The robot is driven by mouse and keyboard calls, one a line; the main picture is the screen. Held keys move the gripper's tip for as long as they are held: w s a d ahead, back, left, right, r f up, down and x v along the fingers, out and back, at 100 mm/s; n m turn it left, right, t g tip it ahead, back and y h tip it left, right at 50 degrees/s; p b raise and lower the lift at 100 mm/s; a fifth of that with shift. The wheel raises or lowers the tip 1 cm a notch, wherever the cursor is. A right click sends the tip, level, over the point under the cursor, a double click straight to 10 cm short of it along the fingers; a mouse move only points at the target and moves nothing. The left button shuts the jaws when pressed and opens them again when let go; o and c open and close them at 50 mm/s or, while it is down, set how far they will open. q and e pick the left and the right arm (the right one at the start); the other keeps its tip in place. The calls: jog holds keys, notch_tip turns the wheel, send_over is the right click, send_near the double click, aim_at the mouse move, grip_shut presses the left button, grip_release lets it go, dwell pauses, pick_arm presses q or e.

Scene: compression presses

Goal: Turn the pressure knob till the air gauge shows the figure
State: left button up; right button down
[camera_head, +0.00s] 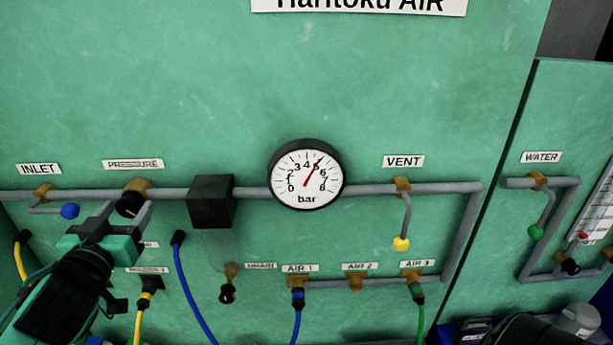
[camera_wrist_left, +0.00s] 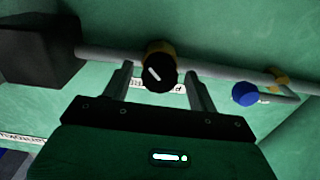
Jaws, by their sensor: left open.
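The pressure knob (camera_head: 130,204) is black with a brass-coloured collar, under the PRESSURE label (camera_head: 133,164) on the pipe. It also shows in the left wrist view (camera_wrist_left: 161,73), with a white mark slanting on its face. My left gripper (camera_head: 127,206) is open. Its two fingers stand on either side of the knob, also in the left wrist view (camera_wrist_left: 158,70). I cannot tell whether they touch it. The round air gauge (camera_head: 306,174) is white with a black rim, marked in bar. Its red needle points up and right, at about 5.
A blue-handled inlet valve (camera_head: 70,211) sits close left of the knob. A black block (camera_head: 210,200) with a clear bowl is on the right. A yellow-handled vent valve (camera_head: 401,243) hangs further right. Blue, yellow and green hoses hang below.

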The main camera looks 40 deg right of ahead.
pick_arm(q)
jog(key=shift+s, duration=0.1)
jog(key=v, duration=0.7)
jog(key=shift+p, duration=0.45)
dwell(0.4)
